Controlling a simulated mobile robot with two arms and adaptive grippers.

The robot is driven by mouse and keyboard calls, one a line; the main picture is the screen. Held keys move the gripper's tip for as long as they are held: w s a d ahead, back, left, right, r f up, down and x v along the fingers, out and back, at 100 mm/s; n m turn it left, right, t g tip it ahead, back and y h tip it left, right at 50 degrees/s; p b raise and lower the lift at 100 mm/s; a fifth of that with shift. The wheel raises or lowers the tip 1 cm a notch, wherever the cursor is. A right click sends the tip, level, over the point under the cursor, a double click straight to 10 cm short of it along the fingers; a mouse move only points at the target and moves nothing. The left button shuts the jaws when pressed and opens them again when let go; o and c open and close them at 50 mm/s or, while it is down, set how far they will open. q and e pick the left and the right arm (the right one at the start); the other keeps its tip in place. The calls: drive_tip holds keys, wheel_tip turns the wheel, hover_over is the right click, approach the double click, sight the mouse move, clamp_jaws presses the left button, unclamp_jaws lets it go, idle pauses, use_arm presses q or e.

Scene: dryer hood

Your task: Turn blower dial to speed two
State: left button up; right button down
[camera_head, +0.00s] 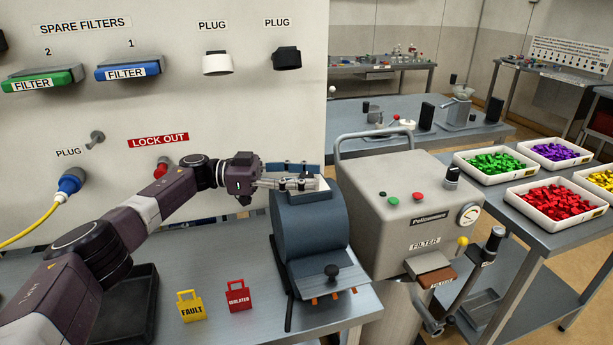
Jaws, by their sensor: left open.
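My left gripper (305,176) reaches in from the left and is open, with its fingers at the top of a dark blue, rounded hood (318,228) on the grey bench. A small dark part (301,185) on top of the hood shows between the fingers. I cannot tell whether it is the blower dial or whether the fingers touch it. The gripper hides much of the hood's top, and no speed marks are readable. My right gripper is not in view.
Beside the hood stands a grey machine (400,195) with buttons, a gauge and handles. Yellow FAULT (190,307) and red ISOLATED (238,297) tags lie on the bench (225,332) in front. Filters and plugs hang on the wall behind. Trays of coloured pieces stand at right.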

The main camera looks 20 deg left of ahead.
sight(307, 175)
use_arm(q)
wheel_tip(307, 175, up, 10)
idle(0.6)
